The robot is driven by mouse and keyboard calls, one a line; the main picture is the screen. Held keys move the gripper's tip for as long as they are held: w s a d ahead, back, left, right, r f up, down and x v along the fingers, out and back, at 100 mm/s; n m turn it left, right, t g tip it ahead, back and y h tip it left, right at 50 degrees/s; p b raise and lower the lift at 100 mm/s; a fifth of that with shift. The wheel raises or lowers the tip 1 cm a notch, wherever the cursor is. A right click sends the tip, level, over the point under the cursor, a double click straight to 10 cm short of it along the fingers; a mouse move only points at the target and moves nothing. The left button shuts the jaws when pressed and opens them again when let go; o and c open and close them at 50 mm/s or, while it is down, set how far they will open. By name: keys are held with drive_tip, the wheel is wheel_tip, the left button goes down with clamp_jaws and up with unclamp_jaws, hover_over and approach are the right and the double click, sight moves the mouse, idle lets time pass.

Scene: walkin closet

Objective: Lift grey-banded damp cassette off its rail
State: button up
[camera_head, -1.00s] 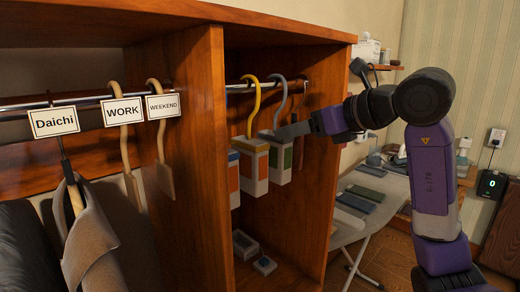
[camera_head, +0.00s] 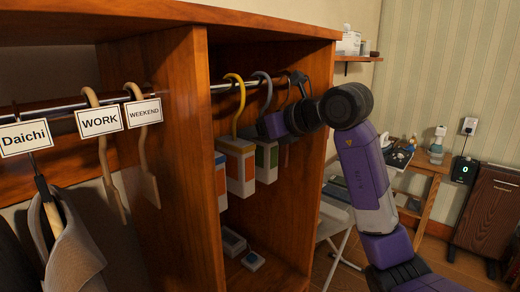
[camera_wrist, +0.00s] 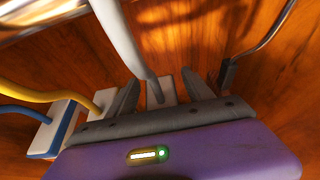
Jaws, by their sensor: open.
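A yellow-hooked, orange-banded cassette (camera_head: 238,170) hangs close on the left, with a blue-banded one (camera_head: 220,183) beyond it. The cabinet's right wall (camera_head: 313,170) is close on the right. A thin dark cable-like thing (camera_wrist: 268,42) shows right of the fingers. Small boxes (camera_head: 233,241) lie below.

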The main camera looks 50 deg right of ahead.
clamp_jaws()
drive_tip(key=shift+r, duration=0.1)
idle(0.5)
